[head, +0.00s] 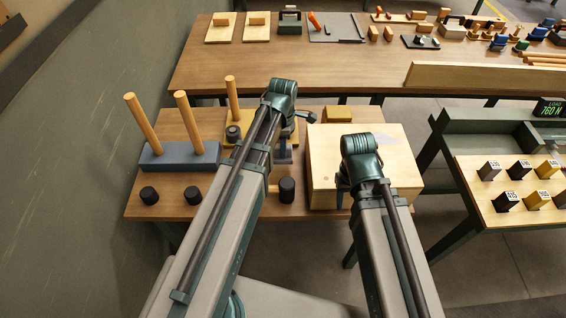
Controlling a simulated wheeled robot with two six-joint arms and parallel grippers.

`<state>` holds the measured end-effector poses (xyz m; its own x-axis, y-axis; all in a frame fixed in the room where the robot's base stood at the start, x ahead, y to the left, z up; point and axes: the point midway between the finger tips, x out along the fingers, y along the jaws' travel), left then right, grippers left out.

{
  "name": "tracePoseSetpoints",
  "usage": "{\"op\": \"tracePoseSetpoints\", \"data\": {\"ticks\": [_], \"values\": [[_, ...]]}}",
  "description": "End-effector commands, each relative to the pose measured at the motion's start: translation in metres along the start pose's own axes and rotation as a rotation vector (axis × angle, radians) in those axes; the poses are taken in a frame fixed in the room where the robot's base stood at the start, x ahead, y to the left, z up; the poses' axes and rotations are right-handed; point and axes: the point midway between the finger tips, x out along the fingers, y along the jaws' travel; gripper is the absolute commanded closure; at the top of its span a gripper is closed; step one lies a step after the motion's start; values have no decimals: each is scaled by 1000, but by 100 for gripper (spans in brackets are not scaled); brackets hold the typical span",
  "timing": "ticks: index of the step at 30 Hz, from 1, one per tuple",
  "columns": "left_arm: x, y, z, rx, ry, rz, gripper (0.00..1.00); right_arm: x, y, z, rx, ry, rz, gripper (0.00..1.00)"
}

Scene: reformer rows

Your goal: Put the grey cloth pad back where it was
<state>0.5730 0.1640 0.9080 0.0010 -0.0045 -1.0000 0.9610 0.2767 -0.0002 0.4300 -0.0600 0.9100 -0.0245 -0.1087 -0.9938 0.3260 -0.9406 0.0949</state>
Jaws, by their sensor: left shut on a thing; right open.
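My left gripper (299,119) is over the back middle of the near wooden table, by a yellow board (259,118) with one upright peg. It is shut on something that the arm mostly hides. A small dark grey piece (283,153) shows just below it; I cannot tell whether it is held or stands on the table. I cannot pick out the grey cloth pad with certainty. My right gripper (343,186) is open, at the left part of a pale wooden box (398,168); its fingers are mostly hidden.
A blue-grey block (180,156) with two tilted-looking pegs stands at the table's left. Several black cylinders (287,189) stand along the front. A long back table (300,63) carries boards, a grey mat (328,35) and small parts. A board with labelled blocks (508,216) is at right.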

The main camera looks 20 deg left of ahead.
Motion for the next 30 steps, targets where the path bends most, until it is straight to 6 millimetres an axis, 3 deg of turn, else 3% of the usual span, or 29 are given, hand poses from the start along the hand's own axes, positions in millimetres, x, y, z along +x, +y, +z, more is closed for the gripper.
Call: {"op": "tracePoseSetpoints", "data": {"ticks": [1, 8, 18, 30], "values": [[9, 0, 0, 0, 0, 0, 100, 9, -1, 0, 0, 0, 0, 50], [10, 0, 0, 0, 0, 0, 100, 10, -1, -1, 0, 0, 0, 50], [46, 0, 0, 0, 0, 0, 100, 46, -4, -3, 0, 0, 0, 50], [48, 0, 0, 0, 0, 0, 100, 48, -5, -3, 0, 0, 0, 50]]}}
